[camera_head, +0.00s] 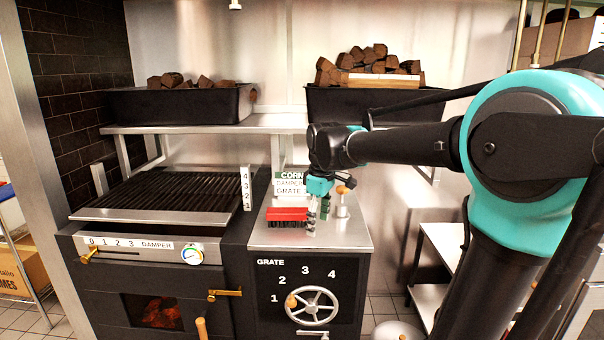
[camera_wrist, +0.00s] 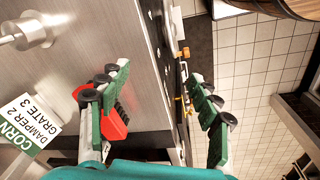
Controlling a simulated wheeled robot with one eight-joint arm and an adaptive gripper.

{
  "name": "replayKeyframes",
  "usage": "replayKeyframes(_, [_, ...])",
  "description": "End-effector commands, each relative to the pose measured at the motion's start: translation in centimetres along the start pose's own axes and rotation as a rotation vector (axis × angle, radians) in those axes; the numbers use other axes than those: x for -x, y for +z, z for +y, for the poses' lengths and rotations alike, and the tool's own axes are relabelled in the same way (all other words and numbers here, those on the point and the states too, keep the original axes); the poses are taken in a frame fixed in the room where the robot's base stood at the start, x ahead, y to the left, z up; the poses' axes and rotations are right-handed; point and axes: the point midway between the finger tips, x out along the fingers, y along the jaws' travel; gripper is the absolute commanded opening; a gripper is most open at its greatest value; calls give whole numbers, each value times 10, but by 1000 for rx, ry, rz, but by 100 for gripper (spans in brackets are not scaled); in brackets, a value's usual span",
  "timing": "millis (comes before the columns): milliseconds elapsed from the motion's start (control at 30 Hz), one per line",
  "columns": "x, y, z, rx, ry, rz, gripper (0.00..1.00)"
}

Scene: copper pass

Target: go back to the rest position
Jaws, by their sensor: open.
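My gripper (camera_head: 318,206) is above the steel side counter (camera_head: 348,236), near its front right part, pointing down. In the wrist view, my gripper (camera_wrist: 165,85) has its two green-padded fingers spread wide with nothing between them. A red brush (camera_head: 287,214) with dark bristles lies on the counter just left of the gripper. It also shows in the wrist view, where the red brush (camera_wrist: 115,124) is partly hidden behind one finger. A small steel knob-like piece with an orange top (camera_head: 342,200) stands right of the gripper.
A grill (camera_head: 155,192) stands left of the counter, with a damper scale and gauge on its front. The grate handwheel (camera_head: 312,306) is below the counter. A card (camera_head: 290,185) reads corn, damper, grate. Bins of dark chunks (camera_head: 365,102) sit on the shelf above.

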Motion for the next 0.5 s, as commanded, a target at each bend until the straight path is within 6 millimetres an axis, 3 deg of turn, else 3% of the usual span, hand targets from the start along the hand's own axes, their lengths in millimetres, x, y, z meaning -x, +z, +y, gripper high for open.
replayKeyframes(267, [-90, 110, -24, -501, 88, 85, 63])
replayKeyframes(400, [-132, 163, -52, -755, 128, 138, 63])
replayKeyframes(500, [-154, 192, -70, -900, 149, 173, 63])
